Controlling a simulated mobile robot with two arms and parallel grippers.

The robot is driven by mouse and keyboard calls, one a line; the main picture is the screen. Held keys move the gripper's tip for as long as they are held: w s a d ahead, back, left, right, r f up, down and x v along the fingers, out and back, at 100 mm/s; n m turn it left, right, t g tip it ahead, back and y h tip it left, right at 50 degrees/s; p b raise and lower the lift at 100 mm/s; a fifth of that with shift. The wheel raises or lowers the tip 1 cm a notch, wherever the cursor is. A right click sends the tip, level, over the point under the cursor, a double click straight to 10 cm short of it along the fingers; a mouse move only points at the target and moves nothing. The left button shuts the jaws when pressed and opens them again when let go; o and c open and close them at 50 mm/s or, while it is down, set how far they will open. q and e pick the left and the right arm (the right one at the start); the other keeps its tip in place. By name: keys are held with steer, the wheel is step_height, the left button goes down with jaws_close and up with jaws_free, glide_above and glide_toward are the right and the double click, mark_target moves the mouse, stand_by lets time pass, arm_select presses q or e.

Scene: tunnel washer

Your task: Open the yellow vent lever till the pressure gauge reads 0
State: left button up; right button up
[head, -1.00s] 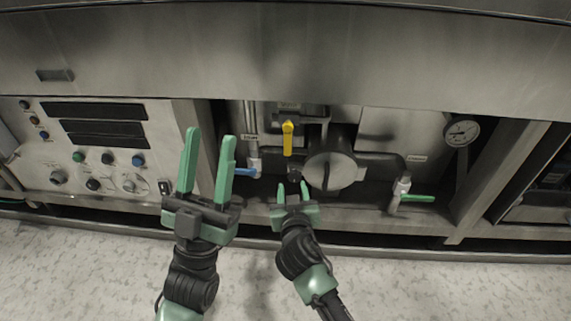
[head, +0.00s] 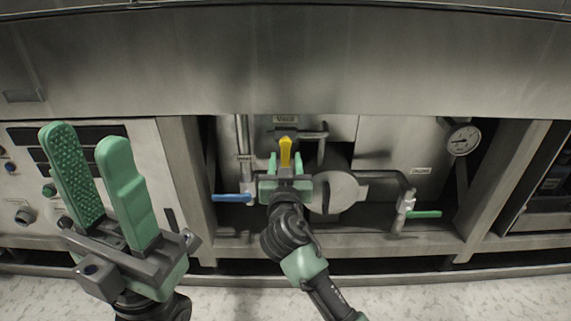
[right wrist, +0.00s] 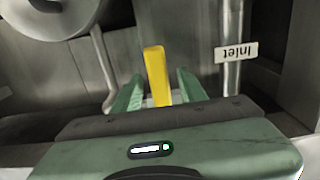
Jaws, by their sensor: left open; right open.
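The yellow vent lever (head: 285,150) points up in the head view, below a label plate in the middle of the recess. My right gripper (head: 286,164) is open, with one finger on each side of the lever's lower part. In the right wrist view the yellow lever (right wrist: 156,74) stands between the two green fingers (right wrist: 156,92), with gaps visible on both sides. The pressure gauge (head: 463,139) is at the right of the recess; its reading is too small to tell. My left gripper (head: 92,180) is open and empty at the left, near the camera.
A blue-handled valve (head: 232,198) is left of my right gripper, and a green-handled valve (head: 423,214) is at the lower right. A round metal cover (head: 336,192) sits just right of the gripper. A steel panel (head: 300,60) overhangs the recess. A control panel is at left.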

steer(key=shift+w, duration=0.1)
steer(key=shift+c, duration=0.3)
jaws_close()
stand_by(1.1)
